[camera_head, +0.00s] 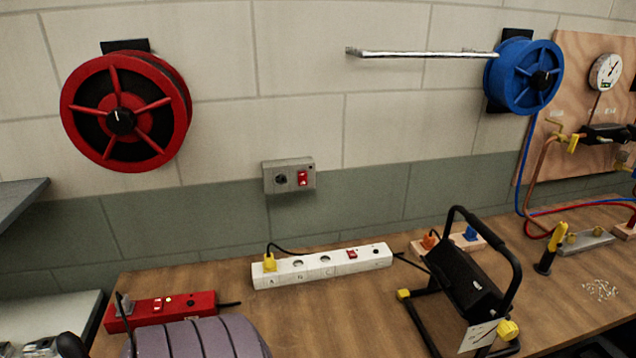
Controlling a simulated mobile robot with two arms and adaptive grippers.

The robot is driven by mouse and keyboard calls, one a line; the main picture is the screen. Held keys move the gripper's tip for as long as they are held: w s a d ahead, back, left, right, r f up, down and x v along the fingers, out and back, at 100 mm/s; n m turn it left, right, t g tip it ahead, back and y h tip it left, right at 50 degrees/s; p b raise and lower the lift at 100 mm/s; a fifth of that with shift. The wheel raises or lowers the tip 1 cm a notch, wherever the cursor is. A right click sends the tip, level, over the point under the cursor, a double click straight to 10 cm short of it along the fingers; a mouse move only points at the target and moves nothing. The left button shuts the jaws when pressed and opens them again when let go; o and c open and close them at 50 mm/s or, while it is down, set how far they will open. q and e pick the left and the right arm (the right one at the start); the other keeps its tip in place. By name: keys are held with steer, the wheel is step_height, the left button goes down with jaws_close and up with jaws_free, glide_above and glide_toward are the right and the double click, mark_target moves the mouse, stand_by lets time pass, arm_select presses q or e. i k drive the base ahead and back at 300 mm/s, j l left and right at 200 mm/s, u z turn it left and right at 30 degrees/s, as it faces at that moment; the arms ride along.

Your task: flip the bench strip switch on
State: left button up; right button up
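A long white power strip (318,270) lies on the wooden bench near the wall. A yellow plug (270,263) sits at its left end, with a black cable. Its small red rocker switch (351,254) is toward the right end; I cannot tell which way it is set. A shorter red strip (170,314) lies at the front left of the bench, with a red switch (157,305) and a small light spot beside it. Neither of my grippers can be made out in this view.
A grey wall box (272,182) with a red switch hangs above the bench. A black work lamp (465,285) on a stand is right of the white strip. A ribbed grey-purple object (195,340) is at the lower left. The bench before the white strip is clear.

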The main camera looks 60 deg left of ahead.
mark_target(351, 252)
steer(key=u, duration=1.95)
